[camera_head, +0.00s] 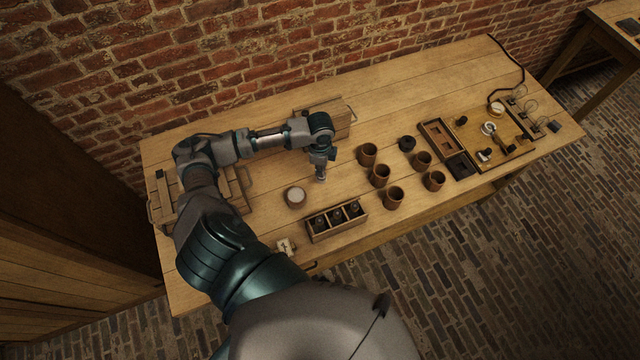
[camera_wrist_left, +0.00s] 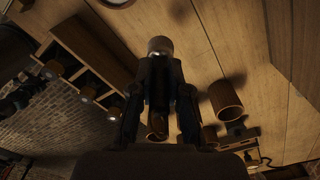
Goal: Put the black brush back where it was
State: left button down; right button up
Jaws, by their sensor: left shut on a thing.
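My left gripper (camera_head: 321,168) is above the middle of the table, left of the brown jars. In the left wrist view its two dark fingers (camera_wrist_left: 160,105) are closed around a dark, slim thing with a pale grey round end (camera_wrist_left: 160,46), which looks like the black brush. In the head view a small pale end (camera_head: 321,179) shows below the fingertips. A wooden rack (camera_head: 318,237) with dark, rounded items in its compartments stands near the front edge; it also shows in the left wrist view (camera_wrist_left: 88,42). My right gripper is out of view.
A round pot with a pale top (camera_head: 295,196) stands left of the gripper. Several brown jars (camera_head: 394,199) stand to the right. A wooden box (camera_head: 338,117) is behind, and wooden trays (camera_head: 520,157) lie at the far right. Bare table lies between the gripper and rack.

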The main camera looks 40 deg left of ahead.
aim_at(323, 180)
pick_arm(q)
jog(key=f, duration=0.2)
jog(key=d+f, duration=0.1)
jog(key=f, duration=0.1)
jog(key=shift+d+f, duration=0.15)
jog(key=shift+f, duration=0.1)
jog(key=f, duration=0.3)
jog(key=shift+a+f, duration=0.15)
jog(key=shift+a, duration=0.05)
jog(key=shift+a+f, duration=0.1)
jog(key=shift+a, duration=0.15)
jog(key=c, duration=1.1)
grip_release()
jog(key=shift+c, duration=0.2)
jog(key=shift+d, duration=0.3)
jog(key=shift+r, duration=0.4)
jog(key=r, duration=1)
jog(key=shift+w+a+r, duration=0.1)
jog(key=shift+a+r, duration=0.15)
jog(key=shift+a, duration=0.1)
jog(key=shift+d+r, duration=0.25)
jog(key=shift+r, duration=0.2)
jog(key=shift+a+f, duration=0.1)
jog(key=shift+a, duration=0.05)
